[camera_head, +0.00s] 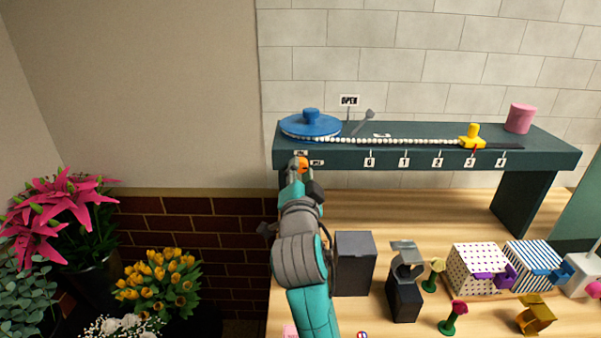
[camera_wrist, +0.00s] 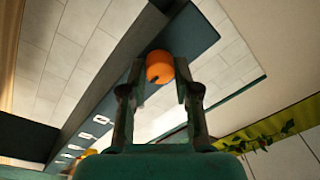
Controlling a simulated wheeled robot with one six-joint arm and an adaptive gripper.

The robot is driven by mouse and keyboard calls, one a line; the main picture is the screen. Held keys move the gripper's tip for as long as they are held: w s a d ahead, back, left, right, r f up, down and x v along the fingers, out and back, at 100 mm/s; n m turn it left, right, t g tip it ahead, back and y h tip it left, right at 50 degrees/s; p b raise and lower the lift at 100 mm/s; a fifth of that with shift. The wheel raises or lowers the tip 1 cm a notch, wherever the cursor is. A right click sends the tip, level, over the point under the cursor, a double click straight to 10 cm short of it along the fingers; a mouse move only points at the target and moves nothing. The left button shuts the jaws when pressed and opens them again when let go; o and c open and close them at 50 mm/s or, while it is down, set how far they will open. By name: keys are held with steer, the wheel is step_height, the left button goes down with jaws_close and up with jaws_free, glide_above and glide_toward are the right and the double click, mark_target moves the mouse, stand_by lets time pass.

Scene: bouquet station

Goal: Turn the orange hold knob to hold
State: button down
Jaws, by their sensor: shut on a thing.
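The orange hold knob (camera_head: 298,164) sits on the front face of the dark green shelf (camera_head: 400,160), at its left end below the blue disc. In the wrist view the orange knob (camera_wrist: 159,67) is round, with a small dark mark near its lower left edge. My gripper (camera_head: 297,180) reaches up to it from below. In the wrist view my gripper's two fingers (camera_wrist: 160,80) stand on either side of the knob and are shut on it. In the head view, my gripper partly hides the knob. I cannot read which way the knob is turned.
On the shelf are a blue disc (camera_head: 311,124), a grey lever (camera_head: 362,122) by an OPEN sign (camera_head: 349,100), a yellow slider (camera_head: 473,138) and a pink cylinder (camera_head: 520,118). Boxes and small stands fill the bench below. Flowers (camera_head: 158,278) stand at left.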

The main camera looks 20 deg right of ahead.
steer(key=c, duration=0.8)
jaws_free()
steer(key=shift+c, duration=0.2)
steer(key=shift+s, duration=0.1)
steer(key=v, duration=1.1)
steer(key=shift+s+a, duration=0.15)
steer(key=shift+s, duration=0.25)
steer(key=shift+f, duration=0.1)
